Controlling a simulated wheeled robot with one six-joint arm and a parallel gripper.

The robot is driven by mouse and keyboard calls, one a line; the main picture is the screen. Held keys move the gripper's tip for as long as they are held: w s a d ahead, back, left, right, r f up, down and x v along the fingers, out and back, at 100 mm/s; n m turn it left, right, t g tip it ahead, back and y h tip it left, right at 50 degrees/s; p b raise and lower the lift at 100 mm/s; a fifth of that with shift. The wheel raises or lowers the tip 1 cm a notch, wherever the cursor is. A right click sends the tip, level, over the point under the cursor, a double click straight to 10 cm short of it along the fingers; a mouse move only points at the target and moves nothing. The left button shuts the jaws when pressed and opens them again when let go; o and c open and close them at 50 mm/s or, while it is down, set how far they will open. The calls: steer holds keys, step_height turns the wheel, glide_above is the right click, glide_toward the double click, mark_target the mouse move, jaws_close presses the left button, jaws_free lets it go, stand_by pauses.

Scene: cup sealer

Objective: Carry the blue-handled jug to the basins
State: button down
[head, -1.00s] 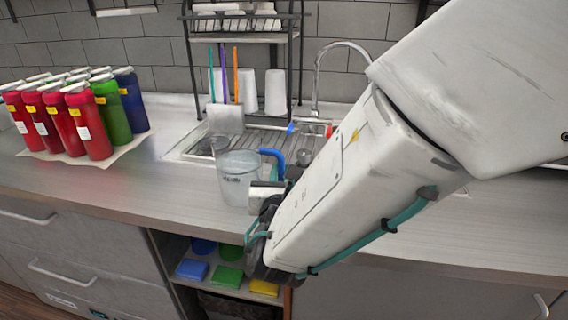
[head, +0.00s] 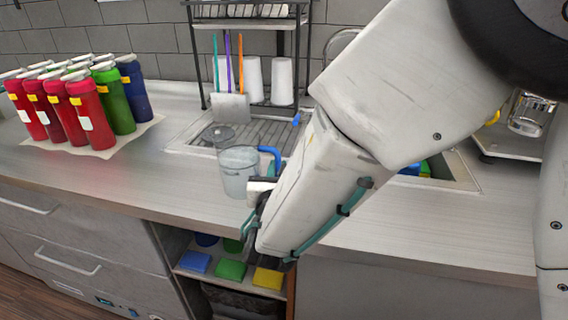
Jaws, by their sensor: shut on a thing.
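The clear jug (head: 238,174) with a blue handle (head: 270,156) is upright at the counter's middle, in front of the ribbed drainer. My gripper (head: 262,186) is at the jug's right side, shut on it, with my arm coming down from the upper right. The fingertips are partly hidden by my arm, and I cannot tell whether the jug's base touches the counter. Part of a basin (head: 452,172) shows to the right of my arm, with blue and green things in it. The rest of the basins is hidden behind my arm.
Several red, green and blue bottles (head: 85,105) stand on a mat at the left. A rack (head: 250,25) with white cups stands behind the drainer (head: 262,135). Coloured sponges (head: 230,270) lie on a shelf below. A glass container (head: 530,113) stands at the far right.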

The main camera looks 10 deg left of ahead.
steer(key=c, duration=1.8)
jaws_free()
steer(key=shift+f, duration=0.15)
steer(key=shift+c, duration=0.2)
steer(key=o, duration=0.4)
